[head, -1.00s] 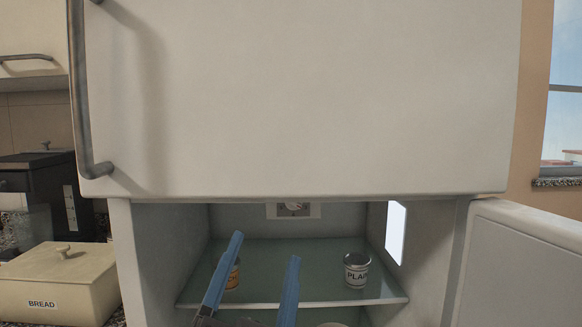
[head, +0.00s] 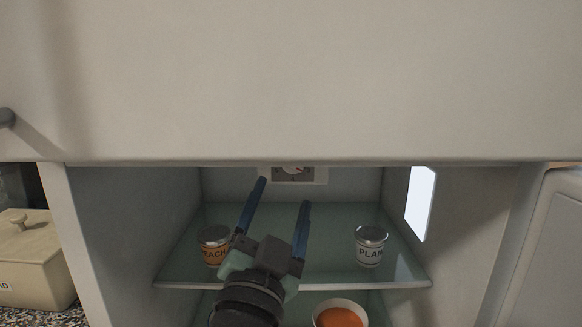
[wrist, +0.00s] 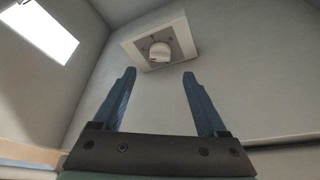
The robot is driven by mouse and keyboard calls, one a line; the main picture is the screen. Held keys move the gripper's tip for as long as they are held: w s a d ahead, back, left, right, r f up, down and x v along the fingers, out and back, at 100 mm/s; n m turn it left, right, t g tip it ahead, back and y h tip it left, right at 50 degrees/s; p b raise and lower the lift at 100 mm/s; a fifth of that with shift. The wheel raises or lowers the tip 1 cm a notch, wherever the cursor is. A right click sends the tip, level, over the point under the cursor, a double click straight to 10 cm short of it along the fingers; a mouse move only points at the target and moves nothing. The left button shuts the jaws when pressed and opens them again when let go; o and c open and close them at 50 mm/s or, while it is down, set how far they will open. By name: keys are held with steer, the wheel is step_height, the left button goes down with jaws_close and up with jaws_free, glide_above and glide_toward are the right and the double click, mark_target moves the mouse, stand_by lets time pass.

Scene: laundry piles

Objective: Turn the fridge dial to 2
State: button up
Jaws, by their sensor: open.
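The fridge dial (head: 292,170) is a small round knob on a pale plate on the fridge's back wall, above the glass shelf. In the head view the upper cabinet hides its top. In the wrist view the dial (wrist: 159,52) shows whole on its square plate, with marks around it too small to read. My gripper (head: 284,190) is open and empty inside the fridge, above the shelf. Its blue fingers point toward the back wall. In the wrist view the dial lies beyond the fingertips (wrist: 158,72), roughly centred between them and apart from them.
A bowl of orange food (head: 340,315) sits below. A lit panel (head: 420,203) is on the right wall. The fridge door (head: 555,250) stands open at right.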

steer(key=x, duration=0.7)
steer(key=shift+p, duration=0.3)
jaws_close()
